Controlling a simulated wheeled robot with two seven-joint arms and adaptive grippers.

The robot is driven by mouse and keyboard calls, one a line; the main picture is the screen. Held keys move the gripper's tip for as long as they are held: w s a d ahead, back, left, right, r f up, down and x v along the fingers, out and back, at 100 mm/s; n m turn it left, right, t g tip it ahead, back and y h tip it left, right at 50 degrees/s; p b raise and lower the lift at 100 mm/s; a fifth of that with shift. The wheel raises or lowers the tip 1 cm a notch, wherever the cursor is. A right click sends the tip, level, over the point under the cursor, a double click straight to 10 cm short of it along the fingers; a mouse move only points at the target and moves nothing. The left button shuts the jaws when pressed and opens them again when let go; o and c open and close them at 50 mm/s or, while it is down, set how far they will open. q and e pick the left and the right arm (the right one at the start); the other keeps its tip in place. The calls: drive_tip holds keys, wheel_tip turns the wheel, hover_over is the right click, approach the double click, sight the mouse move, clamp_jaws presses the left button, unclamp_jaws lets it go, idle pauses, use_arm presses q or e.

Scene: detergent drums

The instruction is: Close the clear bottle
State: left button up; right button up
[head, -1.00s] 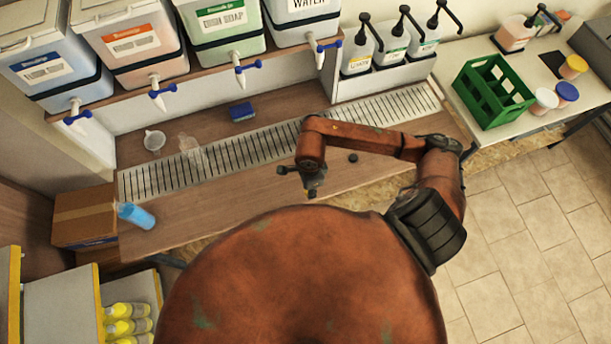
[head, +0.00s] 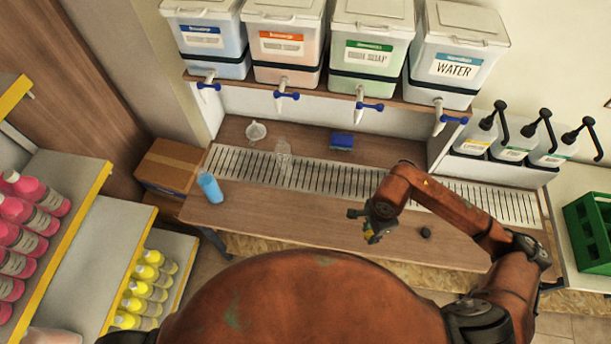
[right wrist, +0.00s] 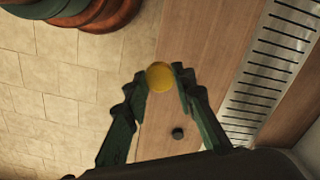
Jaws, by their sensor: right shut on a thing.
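The clear bottle (head: 283,150) stands open-looking on the left part of the metal drain grate, in front of the dispensers; its mouth is too small to make out. My right gripper (head: 376,228) is over the front part of the wooden counter, to the right of the bottle and well apart from it. In the right wrist view, my right gripper (right wrist: 163,80) is shut on a round yellow cap (right wrist: 160,76) at its fingertips. A black cap (head: 425,232) lies on the counter to the right of the gripper; it also shows in the right wrist view (right wrist: 178,133). My left gripper is out of view.
A clear funnel-like cup (head: 256,131) stands behind the bottle, and a blue sponge (head: 341,141) lies to its right. A blue tumbler (head: 210,187) is at the counter's left. Drums with taps, like the water drum (head: 457,67), overhang the back. The front middle counter is clear.

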drive_tip(key=w+a+r+n, duration=0.1)
drive_tip(key=w+r+n, duration=0.6)
drive_tip(key=r+n, duration=0.5)
drive_tip(key=shift+w+a+r+n, duration=0.15)
drive_tip(key=shift+w+r+n, duration=0.1)
drive_tip(key=shift+n, duration=1.45)
